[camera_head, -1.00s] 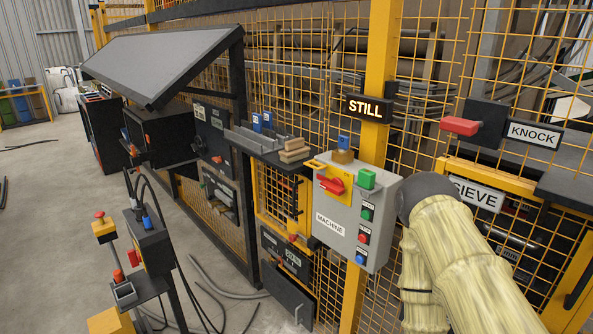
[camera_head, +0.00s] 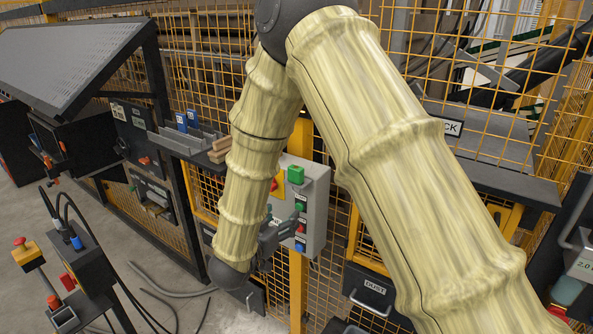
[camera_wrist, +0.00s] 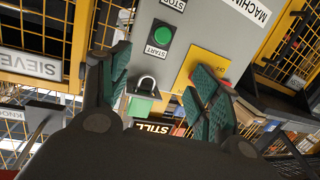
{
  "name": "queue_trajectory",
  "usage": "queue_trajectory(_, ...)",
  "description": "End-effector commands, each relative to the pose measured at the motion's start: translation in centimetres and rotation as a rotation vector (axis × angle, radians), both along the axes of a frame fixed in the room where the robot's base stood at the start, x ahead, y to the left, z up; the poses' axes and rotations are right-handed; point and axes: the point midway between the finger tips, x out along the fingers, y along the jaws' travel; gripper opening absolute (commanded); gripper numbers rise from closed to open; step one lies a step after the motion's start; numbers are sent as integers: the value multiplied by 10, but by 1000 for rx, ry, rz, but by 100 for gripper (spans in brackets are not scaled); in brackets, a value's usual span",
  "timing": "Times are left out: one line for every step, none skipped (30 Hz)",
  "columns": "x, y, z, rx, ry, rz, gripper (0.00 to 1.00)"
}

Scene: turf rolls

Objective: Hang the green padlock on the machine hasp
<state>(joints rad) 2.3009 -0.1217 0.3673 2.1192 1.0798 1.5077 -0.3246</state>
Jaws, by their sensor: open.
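The green padlock (camera_wrist: 142,106) with its light metal shackle shows in the wrist view between the two fingers, nearer the left one and apart from both. In the head view the green block (camera_head: 296,174) is at the top of the grey machine box (camera_head: 316,205). My gripper (camera_wrist: 162,82) is open and empty in front of the box; it also shows in the head view (camera_head: 280,232), partly behind my arm. The yellow plate (camera_wrist: 207,64) with OFF lettering is on the box face, partly covered by the right finger. I cannot make out the hasp clearly.
A green START button (camera_wrist: 163,35) is beside the yellow plate. The lit STILL sign (camera_wrist: 152,127) shows beyond the box. Yellow mesh fencing (camera_head: 470,60) stands behind. A shelf with wooden blocks (camera_head: 220,150) is left of the box. My arm covers much of the head view.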

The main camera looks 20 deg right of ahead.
Motion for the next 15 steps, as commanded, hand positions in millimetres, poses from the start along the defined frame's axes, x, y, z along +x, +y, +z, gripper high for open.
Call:
queue_trajectory(2,5,31,-14,-43,-37,62)
queue_trajectory(2,7,45,-23,-64,-61,62)
queue_trajectory(1,10,61,-34,-85,-88,62)
queue_trajectory(0,11,71,-39,-99,-106,62)
queue_trajectory(-1,13,80,-45,-110,-124,62)
queue_trajectory(-2,14,89,-50,-123,-142,62)
queue_trajectory(-3,15,94,-54,-130,-153,62)
queue_trajectory(-4,16,99,-57,-136,-161,62)
queue_trajectory(-4,16,103,-60,-140,-170,62)
queue_trajectory(-4,16,105,-61,-142,-175,62)
queue_trajectory(-4,15,106,-61,-143,-178,62)
queue_trajectory(-3,13,107,-61,-144,-180,62)
queue_trajectory(-1,11,107,-62,-144,-181,62)
queue_trajectory(0,9,108,-62,-144,-182,62)
queue_trajectory(3,6,108,-62,-144,-181,62)
